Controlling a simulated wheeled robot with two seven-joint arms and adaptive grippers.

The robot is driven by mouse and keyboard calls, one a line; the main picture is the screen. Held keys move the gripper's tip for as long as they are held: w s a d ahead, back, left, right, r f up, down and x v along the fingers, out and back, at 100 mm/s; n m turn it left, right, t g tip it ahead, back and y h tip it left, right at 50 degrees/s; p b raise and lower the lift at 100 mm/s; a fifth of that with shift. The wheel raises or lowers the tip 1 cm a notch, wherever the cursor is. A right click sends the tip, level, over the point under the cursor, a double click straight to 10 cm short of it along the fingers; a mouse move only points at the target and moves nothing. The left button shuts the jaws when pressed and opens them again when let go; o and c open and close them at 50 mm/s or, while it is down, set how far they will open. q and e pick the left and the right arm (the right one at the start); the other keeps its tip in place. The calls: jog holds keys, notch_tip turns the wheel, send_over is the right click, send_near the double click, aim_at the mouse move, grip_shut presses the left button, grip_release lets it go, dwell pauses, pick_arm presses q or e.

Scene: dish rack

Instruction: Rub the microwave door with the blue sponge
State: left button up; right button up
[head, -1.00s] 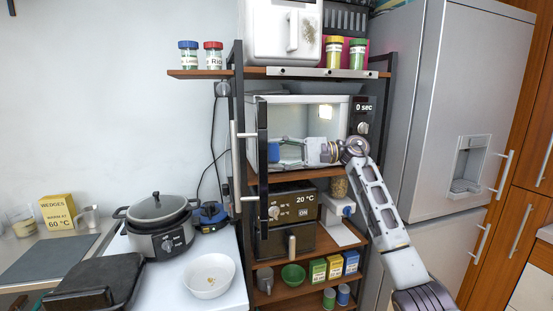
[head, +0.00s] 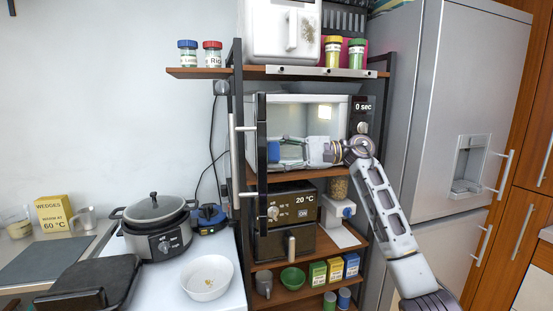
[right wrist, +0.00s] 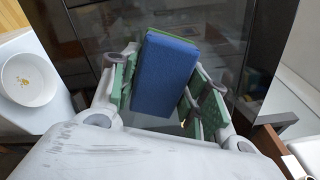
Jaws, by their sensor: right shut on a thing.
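The microwave (head: 300,100) sits on the rack's middle shelf, reading "0 sec". Its door (head: 262,125) stands open toward me, nearly edge-on, with its handle (head: 238,165) on the left side. My right gripper (head: 287,151) reaches in front of the lit cavity and is shut on the blue sponge (head: 274,151), close to the door's inner side. In the right wrist view, the sponge (right wrist: 165,78), blue with a green layer, sits between green-padded fingers before the dark door glass (right wrist: 115,25). I cannot tell whether it touches. My left gripper is not in view.
The fridge (head: 440,120) is close on the right. A slow cooker (head: 155,225) and a white bowl (head: 207,277) stand on the left counter. Jars line the shelf above.

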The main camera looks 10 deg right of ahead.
jog(key=shift+s+a+f+b, duration=0.15)
jog(key=shift+s+b, duration=0.25)
jog(key=shift+s, duration=0.2)
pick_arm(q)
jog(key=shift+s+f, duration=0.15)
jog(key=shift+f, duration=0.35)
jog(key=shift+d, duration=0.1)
pick_arm(e)
jog(key=shift+r, duration=0.2)
